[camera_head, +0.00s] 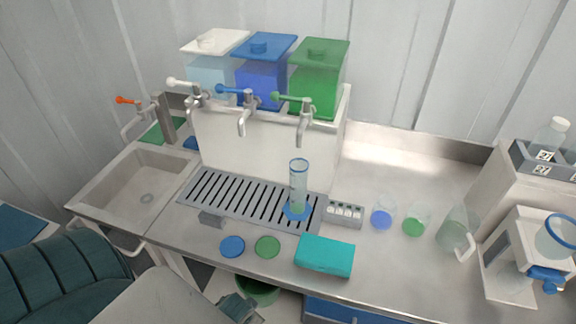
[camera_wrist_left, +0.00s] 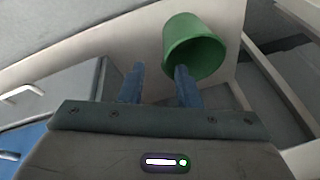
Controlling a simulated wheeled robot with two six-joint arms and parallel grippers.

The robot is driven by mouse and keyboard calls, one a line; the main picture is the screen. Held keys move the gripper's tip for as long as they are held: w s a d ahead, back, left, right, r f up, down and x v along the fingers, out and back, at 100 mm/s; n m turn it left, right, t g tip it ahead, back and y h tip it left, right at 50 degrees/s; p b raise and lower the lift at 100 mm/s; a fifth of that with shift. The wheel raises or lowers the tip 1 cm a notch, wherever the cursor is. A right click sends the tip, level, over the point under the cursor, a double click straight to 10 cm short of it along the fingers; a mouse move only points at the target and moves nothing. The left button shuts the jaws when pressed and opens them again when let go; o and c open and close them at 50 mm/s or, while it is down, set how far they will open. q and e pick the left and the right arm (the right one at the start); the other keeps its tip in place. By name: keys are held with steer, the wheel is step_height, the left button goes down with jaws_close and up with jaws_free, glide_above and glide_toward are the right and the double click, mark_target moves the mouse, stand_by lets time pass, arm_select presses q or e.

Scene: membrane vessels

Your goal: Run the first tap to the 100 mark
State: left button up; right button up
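Three taps stand in front of three tanks in the head view: one with a white lever (camera_head: 183,84) at left, one with a blue lever (camera_head: 233,91) in the middle, one with a green lever (camera_head: 292,98) at right. A clear measuring cylinder (camera_head: 299,178) with a blue foot stands upright on the slotted drip tray (camera_head: 186,202), below the green-lever tap. Its marks are too small to read. My left gripper (camera_wrist_left: 158,84) is open and empty, low at the bench front; in the head view it shows (camera_head: 240,307) near the green bucket. My right gripper is not in view.
A sink (camera_head: 125,186) lies left. Blue (camera_head: 232,246) and green (camera_head: 267,247) discs and a teal block (camera_head: 325,256) lie along the front edge. Beakers (camera_head: 383,218) and a jug (camera_head: 457,232) stand right. A green bucket (camera_wrist_left: 195,45) is below the bench.

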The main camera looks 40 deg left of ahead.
arm_select(q)
step_height(320, 180, up, 17)
steer(key=w+d+p, duration=0.1)
steer(key=p, duration=0.1)
steer(key=m+t+h+p, duration=0.2)
steer(key=m+t, duration=1.3)
steer(key=m, duration=0.2)
glide_toward(285, 100)
steer(key=shift+m+h, duration=0.4)
steer(key=shift+h, duration=0.1)
steer(key=w+b, duration=0.2)
steer(key=b, duration=0.1)
steer(key=w+b, duration=0.3)
steer(key=shift+w+a+r, duration=0.15)
steer(key=shift+w, duration=0.15)
steer(key=shift+w+d, duration=0.15)
steer(key=shift+w, duration=1.25)
steer(key=shift+w+d, duration=0.15)
steer(key=shift+w, duration=1.3)
